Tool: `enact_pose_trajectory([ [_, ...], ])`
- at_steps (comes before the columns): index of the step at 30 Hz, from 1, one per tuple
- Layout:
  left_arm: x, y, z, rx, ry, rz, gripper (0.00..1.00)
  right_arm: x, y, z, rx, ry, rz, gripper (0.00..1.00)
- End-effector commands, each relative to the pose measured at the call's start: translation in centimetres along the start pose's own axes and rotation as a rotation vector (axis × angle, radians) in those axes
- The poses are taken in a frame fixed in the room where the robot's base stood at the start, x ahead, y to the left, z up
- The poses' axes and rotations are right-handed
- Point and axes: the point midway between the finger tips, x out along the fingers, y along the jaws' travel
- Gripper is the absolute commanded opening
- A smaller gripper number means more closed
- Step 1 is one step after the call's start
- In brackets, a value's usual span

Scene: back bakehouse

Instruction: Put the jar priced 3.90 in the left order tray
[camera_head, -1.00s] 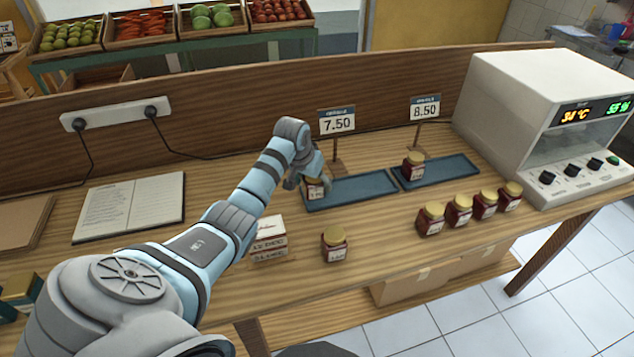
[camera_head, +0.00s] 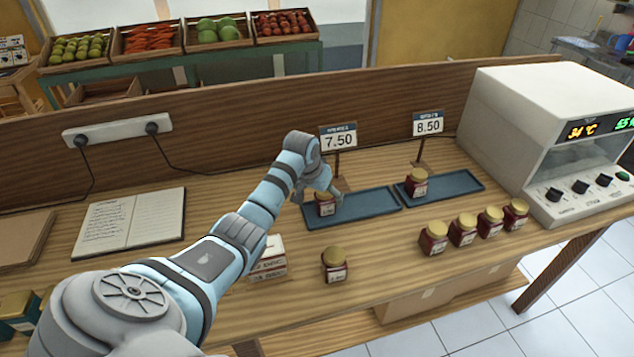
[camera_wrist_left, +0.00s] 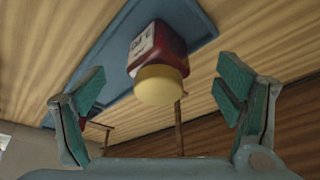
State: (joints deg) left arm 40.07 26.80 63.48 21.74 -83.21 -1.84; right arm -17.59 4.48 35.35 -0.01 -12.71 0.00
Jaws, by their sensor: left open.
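My left gripper (camera_head: 320,193) is open at this jar. In the left wrist view its fingers (camera_wrist_left: 160,95) are spread wide on either side of the jar, with visible gaps. My right gripper is out of view.
A lone jar (camera_head: 334,265) stands at the front beside a small white box (camera_head: 270,262). Several jars (camera_head: 462,230) stand in a row at the right, before a white machine (camera_head: 545,135).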

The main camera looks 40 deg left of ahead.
Motion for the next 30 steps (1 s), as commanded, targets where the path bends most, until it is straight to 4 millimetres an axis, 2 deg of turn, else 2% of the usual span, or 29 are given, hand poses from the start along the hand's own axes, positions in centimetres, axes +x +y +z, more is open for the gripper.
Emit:
enact_pose_trajectory([
  [1,-1.8,-0.1,-0.3,0.0,0.004,-0.003,0.85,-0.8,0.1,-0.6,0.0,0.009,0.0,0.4],
  [3,-3.9,-0.1,-0.3,0.002,0.004,-0.003,0.85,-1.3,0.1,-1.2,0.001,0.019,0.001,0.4],
  [6,-6.5,-0.1,-0.2,0.002,0.004,-0.003,0.85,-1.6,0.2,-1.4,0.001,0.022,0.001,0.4],
  [10,-8.6,-0.1,-0.2,0.0,0.002,-0.001,0.85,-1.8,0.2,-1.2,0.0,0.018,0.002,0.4],
  [14,-9.3,-0.1,-0.1,-0.001,0.0,0.0,0.85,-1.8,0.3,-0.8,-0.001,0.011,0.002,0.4],
  [30,-9.2,-0.1,-0.1,-0.001,0.0,0.0,0.85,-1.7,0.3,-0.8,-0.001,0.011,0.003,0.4],
])
